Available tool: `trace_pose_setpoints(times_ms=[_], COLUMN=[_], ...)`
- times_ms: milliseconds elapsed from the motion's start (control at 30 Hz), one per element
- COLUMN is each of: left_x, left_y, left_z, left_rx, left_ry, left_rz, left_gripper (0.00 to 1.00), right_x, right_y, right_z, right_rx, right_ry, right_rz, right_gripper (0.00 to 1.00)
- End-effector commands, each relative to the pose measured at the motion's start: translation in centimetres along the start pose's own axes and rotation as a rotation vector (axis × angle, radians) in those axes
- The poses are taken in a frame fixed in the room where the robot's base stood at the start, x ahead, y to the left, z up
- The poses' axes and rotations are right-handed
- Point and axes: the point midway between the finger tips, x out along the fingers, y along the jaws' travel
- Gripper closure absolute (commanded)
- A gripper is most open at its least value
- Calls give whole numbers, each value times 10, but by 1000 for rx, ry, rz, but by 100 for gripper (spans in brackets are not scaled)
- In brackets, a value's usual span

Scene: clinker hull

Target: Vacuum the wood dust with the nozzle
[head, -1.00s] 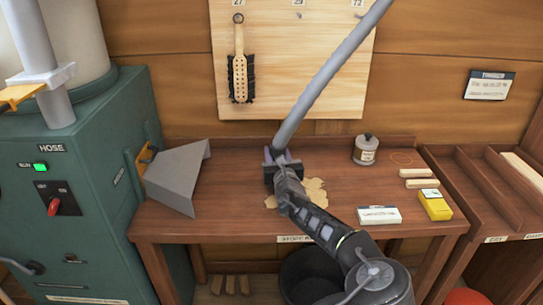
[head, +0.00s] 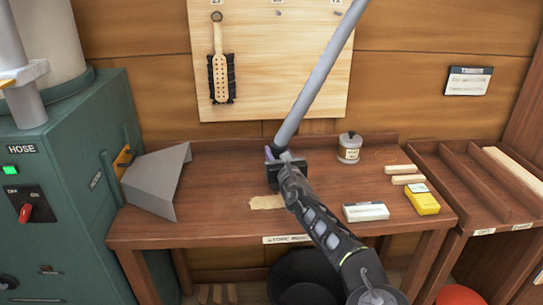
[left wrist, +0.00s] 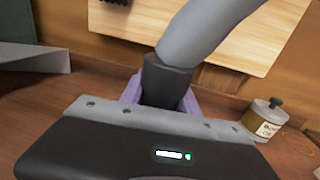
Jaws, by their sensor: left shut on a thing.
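The wood dust (head: 267,202) is a pale tan patch on the workbench (head: 225,215), left of my left gripper. My left gripper (head: 284,165) is shut on the nozzle, whose grey hose (head: 318,80) rises up and to the right. In the left wrist view the nozzle's dark collar (left wrist: 166,82) sits between the purple finger pads, and the grey hose (left wrist: 205,35) bends up from it. The nozzle's mouth is hidden behind the gripper. The forearm covers the bench at the right of the dust. My right gripper is not in view.
A grey metal hood (head: 155,182) stands at the bench's left, beside the green machine (head: 65,190) with a lit green lamp. A jar (head: 349,147), wood strips (head: 405,174), a white box (head: 366,212) and a yellow box (head: 422,199) lie to the right. A brush (head: 220,72) hangs above.

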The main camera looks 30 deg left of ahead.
Motion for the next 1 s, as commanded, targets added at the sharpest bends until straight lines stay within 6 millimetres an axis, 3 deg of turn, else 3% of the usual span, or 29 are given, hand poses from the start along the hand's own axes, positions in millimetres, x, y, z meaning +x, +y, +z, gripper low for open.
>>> trace_pose_setpoints(times_ms=[1000], left_x=[-9], left_y=[-55], left_z=[-1], left_rx=[1], left_ry=[-2], left_rz=[-1], left_gripper=[100], right_x=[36], right_y=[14], right_z=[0], right_rx=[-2], right_ry=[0], right_rz=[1], right_gripper=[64])
